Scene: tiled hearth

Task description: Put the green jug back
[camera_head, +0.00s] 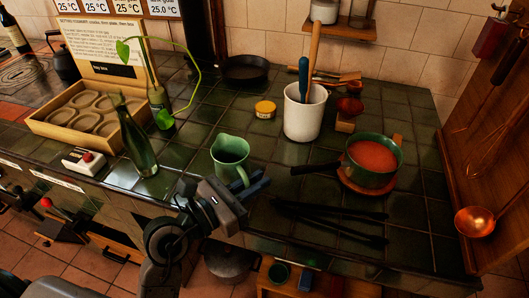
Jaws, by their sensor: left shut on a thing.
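The green jug (228,153) stands upright, or nearly so, at the front of the dark green tiled counter (290,165). Its open mouth faces up and its handle points toward the lower right. My left gripper (257,184) comes from the front and is shut on the jug at its handle side. The gripper's body hides part of the counter edge. I cannot tell whether the jug's base touches the tiles. My right gripper is out of view.
A dark green bottle (138,143) stands left of the jug. A white utensil crock (304,112) is behind right, and a green pot of red sauce (373,160) is to the right. Black tongs-like tools (330,213) lie in front. Tiles between jug and crock are clear.

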